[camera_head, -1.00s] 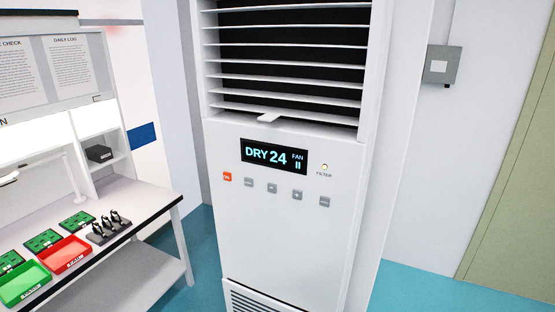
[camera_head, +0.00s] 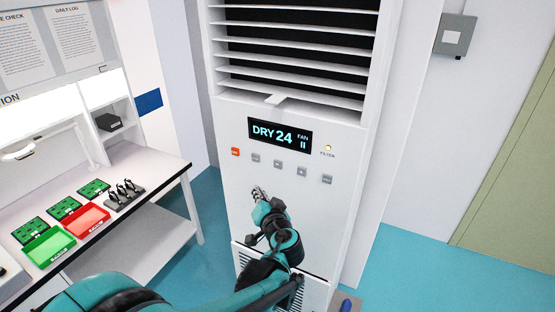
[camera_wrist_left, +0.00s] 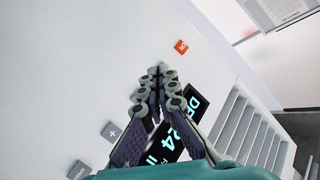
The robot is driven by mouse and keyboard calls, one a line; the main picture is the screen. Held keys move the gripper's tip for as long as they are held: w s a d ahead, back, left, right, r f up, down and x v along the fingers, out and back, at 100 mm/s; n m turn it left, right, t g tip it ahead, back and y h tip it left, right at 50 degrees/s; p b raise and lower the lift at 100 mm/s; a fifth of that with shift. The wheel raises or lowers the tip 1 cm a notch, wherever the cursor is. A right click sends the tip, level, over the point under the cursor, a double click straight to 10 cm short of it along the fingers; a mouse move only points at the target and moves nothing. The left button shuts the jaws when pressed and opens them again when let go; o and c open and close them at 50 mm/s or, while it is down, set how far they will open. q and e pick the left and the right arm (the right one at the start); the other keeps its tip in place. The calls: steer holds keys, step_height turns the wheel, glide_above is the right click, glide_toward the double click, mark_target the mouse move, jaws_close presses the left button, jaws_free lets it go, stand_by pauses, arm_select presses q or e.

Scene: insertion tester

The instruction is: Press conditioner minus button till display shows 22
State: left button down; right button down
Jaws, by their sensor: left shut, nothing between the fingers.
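The white standing conditioner (camera_head: 232,215) fills the middle of the head view. Its display (camera_head: 280,136) reads DRY 24 with FAN. Below it runs a row of small buttons, an orange one (camera_head: 235,152) at left and grey ones to its right. The minus button is probably the middle grey one (camera_head: 278,164); its mark is too small to read. My left gripper (camera_head: 258,192) is shut and empty, just below the row. In the left wrist view, its fingertips (camera_wrist_left: 160,70) cover part of the row, between the orange button (camera_wrist_left: 181,46) and the plus button (camera_wrist_left: 111,132).
A workbench (camera_head: 150,165) with a red tray (camera_head: 86,219), a green tray (camera_head: 48,248) and green boards stands at left. Slatted louvres (camera_head: 300,70) are above the display. A grey wall box (camera_head: 453,36) is at upper right.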

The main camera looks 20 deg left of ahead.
mark_target(278, 165)
arm_select(q)
steer(key=shift+w+d+r, duration=0.1)
steer(key=shift+w+r, duration=0.35)
steer(key=shift+w, duration=0.05)
steer(key=shift+w, duration=0.1)
steer(key=shift+w+d+b, duration=0.15)
steer(key=shift+w+b, duration=0.05)
steer(key=shift+w, duration=1.95)
steer(key=shift+w+d+b, duration=0.15)
steer(key=shift+w+b, duration=0.05)
steer(key=shift+w, duration=1.95)
steer(key=shift+w, duration=0.1)
steer(key=shift+w, duration=0.3)
steer(key=shift+w+d, duration=0.1)
steer(key=shift+w, duration=0.3)
steer(key=shift+s, duration=0.85)
